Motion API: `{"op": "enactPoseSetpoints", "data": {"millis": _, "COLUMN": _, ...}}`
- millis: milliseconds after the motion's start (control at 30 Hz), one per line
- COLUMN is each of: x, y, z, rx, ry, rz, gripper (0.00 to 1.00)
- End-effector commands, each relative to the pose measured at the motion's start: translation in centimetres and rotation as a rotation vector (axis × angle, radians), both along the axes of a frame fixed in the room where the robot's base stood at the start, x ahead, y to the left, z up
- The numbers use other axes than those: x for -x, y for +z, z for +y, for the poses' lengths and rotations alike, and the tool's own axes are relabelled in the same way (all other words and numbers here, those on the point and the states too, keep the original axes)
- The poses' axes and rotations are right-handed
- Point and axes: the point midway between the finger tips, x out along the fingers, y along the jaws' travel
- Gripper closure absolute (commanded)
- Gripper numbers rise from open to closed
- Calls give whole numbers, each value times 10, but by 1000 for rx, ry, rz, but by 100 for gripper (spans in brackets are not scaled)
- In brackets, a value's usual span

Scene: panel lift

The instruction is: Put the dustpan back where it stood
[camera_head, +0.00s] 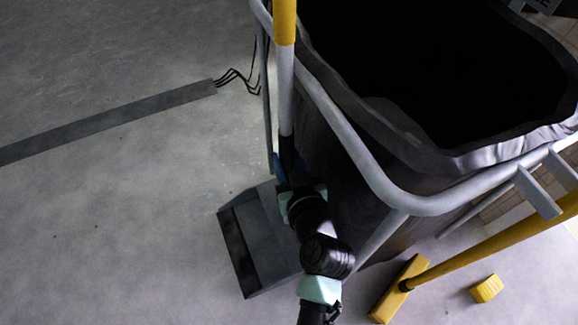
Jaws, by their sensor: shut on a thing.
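The dustpan has a dark grey pan (262,240) low on the floor, to the left of the cart. Its long upright handle (286,95), white below and yellow above, rises past the cart's rail and out of the top of the picture. My gripper (286,165) is at the dark lower part of the handle, shut on the dustpan. My arm hides part of the pan's right side, and the fingertips are hard to make out. I cannot tell whether the pan touches the floor.
A cart with a grey tubular rail (355,150) and a black bag (430,150) stands close on the right. A yellow broom (480,248) leans at lower right, near a yellow block (487,288).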

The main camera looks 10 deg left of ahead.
Motion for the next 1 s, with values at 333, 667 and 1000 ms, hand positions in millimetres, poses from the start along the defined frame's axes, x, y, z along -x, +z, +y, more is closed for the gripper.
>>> {"op": "enactPoseSetpoints", "data": {"millis": 333, "x": -3, "y": -12, "z": -3, "rx": -4, "ry": -1, "rz": -7, "gripper": 100}}
{"op": "enactPoseSetpoints", "data": {"millis": 667, "x": -2, "y": -18, "z": -3, "rx": 0, "ry": 0, "rz": -1, "gripper": 51}}
{"op": "enactPoseSetpoints", "data": {"millis": 1000, "x": 0, "y": -13, "z": -4, "rx": -1, "ry": -1, "rz": 0, "gripper": 51}}
